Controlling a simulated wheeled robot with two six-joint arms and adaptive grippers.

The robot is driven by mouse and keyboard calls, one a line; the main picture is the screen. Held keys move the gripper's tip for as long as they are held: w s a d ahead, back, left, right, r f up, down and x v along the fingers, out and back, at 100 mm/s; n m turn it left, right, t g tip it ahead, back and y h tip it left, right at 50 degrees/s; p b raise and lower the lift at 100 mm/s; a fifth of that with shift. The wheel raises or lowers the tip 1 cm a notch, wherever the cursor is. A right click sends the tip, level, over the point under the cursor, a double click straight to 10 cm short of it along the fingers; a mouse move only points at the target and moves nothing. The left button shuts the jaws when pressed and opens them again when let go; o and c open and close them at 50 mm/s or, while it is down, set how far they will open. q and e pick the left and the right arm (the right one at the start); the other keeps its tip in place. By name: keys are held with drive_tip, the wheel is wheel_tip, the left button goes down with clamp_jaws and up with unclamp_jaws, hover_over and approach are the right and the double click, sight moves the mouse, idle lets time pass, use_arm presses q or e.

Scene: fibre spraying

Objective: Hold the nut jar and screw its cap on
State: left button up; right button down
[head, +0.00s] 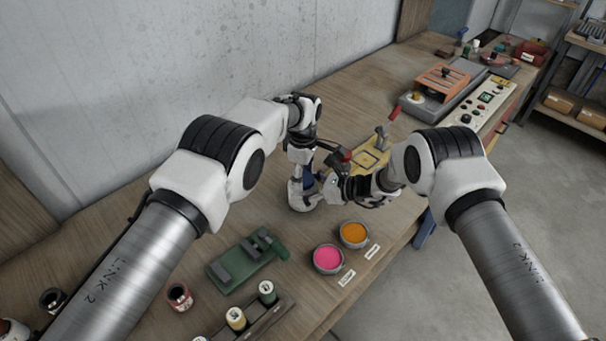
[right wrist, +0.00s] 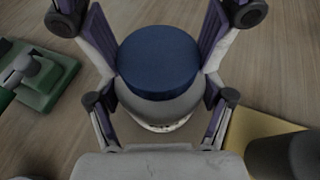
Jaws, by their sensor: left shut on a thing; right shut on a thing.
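The nut jar (right wrist: 160,106) stands upright on the wooden bench. In the right wrist view it is a pale grey, round jar with a blue cap (right wrist: 158,55) on its mouth. My left gripper (head: 305,178) points down over it from above, its fingers shut on the two sides of the cap. My right gripper (head: 328,187) reaches in from the right, low down. Its fingers (right wrist: 165,108) are shut on the jar's body below the cap. In the head view the grippers hide most of the jar and cap. The cap's fit on the rim cannot be told.
A green fixture (head: 240,266), a pink cup (head: 328,258) and an orange cup (head: 354,234) stand in front of the jar. A yellow plate (head: 370,158) with a red-handled clamp lies behind, and an orange machine (head: 442,80) further back. Spools (head: 236,317) stand near the front.

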use_arm(q)
drive_tip(key=m, duration=0.6)
drive_tip(key=shift+f, duration=0.15)
drive_tip(key=m, duration=0.3)
drive_tip(key=shift+m, duration=0.3)
drive_tip(key=m, duration=0.5)
drive_tip(key=shift+m, duration=0.4)
drive_tip(key=m, duration=1.9)
drive_tip(key=shift+f+m, duration=0.1)
drive_tip(key=shift+m, duration=0.3)
drive_tip(key=o, duration=1.4)
drive_tip(key=shift+c, duration=0.2)
